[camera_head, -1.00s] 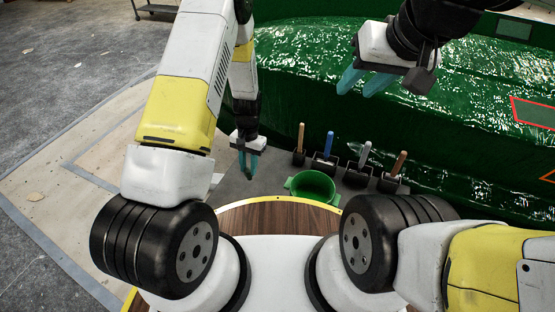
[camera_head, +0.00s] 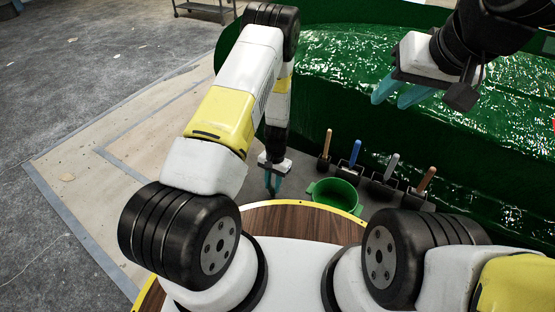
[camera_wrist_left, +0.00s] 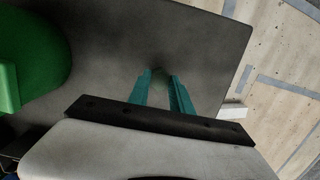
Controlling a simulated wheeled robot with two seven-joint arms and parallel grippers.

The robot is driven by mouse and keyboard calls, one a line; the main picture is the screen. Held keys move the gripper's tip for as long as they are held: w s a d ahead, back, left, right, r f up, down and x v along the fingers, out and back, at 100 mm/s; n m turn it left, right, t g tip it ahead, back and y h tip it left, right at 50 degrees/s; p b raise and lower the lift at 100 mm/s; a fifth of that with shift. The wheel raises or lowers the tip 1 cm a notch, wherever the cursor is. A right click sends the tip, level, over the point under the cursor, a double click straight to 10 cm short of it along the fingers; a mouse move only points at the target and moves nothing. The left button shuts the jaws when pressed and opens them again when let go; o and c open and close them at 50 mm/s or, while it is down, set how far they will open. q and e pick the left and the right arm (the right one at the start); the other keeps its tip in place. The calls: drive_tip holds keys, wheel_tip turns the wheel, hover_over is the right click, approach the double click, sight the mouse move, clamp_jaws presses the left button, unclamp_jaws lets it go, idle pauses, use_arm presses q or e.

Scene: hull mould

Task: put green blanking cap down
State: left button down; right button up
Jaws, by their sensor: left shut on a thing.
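My left gripper (camera_head: 272,190) points down just left of a green tub, over a grey surface.
The green tub (camera_head: 335,190) stands right of my left gripper and also shows in the left wrist view (camera_wrist_left: 32,55). Several handled tools in dark holders (camera_head: 381,188) stand along the mould. The grey surface (camera_wrist_left: 110,35) around my left fingers looks clear.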

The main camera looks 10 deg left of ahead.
use_arm(q)
drive_tip(key=c, duration=1.2)
unclamp_jaws()
drive_tip(key=shift+o, duration=0.2)
wheel_tip(320, 180, up, 39)
drive_tip(key=s+a+n+t+h, duration=0.1)
drive_tip(key=s+n+t+h, duration=0.1)
drive_tip(key=t, duration=0.2)
drive_tip(key=s+a+r+n+t, duration=0.1)
drive_tip(key=s+a+r+t, duration=0.2)
drive_tip(key=s+r, duration=1)
drive_tip(key=shift+s+r+n+t+h, duration=0.3)
drive_tip(key=shift+s+n+t+h, duration=0.1)
drive_tip(key=shift+s, duration=1.55)
